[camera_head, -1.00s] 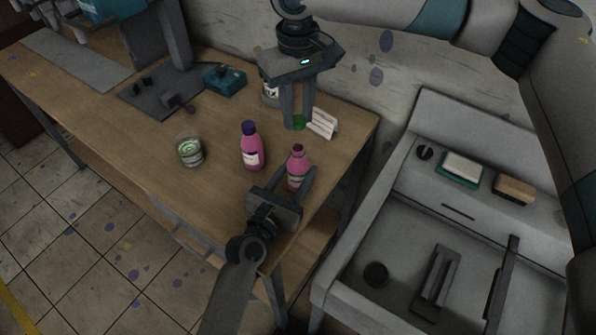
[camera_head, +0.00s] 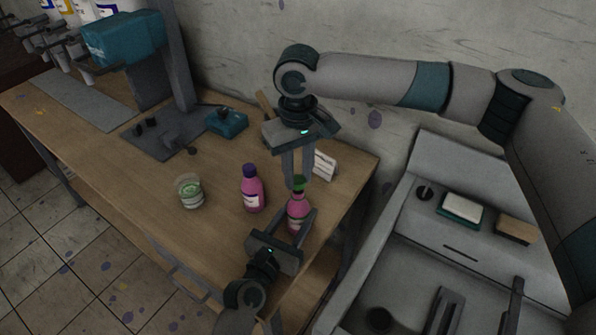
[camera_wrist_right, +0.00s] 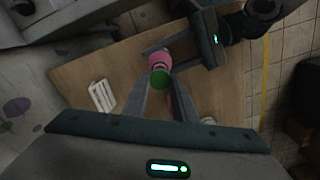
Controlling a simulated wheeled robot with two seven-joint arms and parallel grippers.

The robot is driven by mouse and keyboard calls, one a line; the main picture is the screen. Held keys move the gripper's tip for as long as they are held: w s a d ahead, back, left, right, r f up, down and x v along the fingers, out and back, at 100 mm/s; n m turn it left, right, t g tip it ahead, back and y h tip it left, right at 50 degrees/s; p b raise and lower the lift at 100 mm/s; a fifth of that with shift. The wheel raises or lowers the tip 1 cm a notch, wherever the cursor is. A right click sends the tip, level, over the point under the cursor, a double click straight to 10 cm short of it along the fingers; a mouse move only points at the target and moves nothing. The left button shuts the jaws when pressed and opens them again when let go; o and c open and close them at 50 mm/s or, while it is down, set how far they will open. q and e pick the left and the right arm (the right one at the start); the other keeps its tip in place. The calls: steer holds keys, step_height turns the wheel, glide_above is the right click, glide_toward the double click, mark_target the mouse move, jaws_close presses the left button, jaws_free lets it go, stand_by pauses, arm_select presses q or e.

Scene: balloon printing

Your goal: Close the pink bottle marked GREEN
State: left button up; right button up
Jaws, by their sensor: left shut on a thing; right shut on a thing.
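The pink bottle with the open neck (camera_head: 297,208) stands upright near the table's right end. My left gripper (camera_head: 298,218) is shut around its body from the front. My right gripper (camera_head: 297,181) points down from above, shut on a green cap (camera_head: 299,186). The cap is right at the top of the bottle's neck; I cannot tell whether it is seated. In the right wrist view the green cap (camera_wrist_right: 160,79) lies between the fingertips, over the pink bottle (camera_wrist_right: 159,61). The bottle's marking is mostly hidden by the left gripper.
A second pink bottle with a dark purple cap (camera_head: 252,189) stands just left. A glass jar with green contents (camera_head: 190,191) is farther left. A white card (camera_head: 324,165) stands behind my right gripper. A sink unit (camera_head: 400,240) is at the right.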

mark_target(298, 210)
steer(key=shift+f, duration=0.15)
steer(key=shift+f, duration=0.75)
steer(key=shift+f, duration=0.55)
stand_by(0.7)
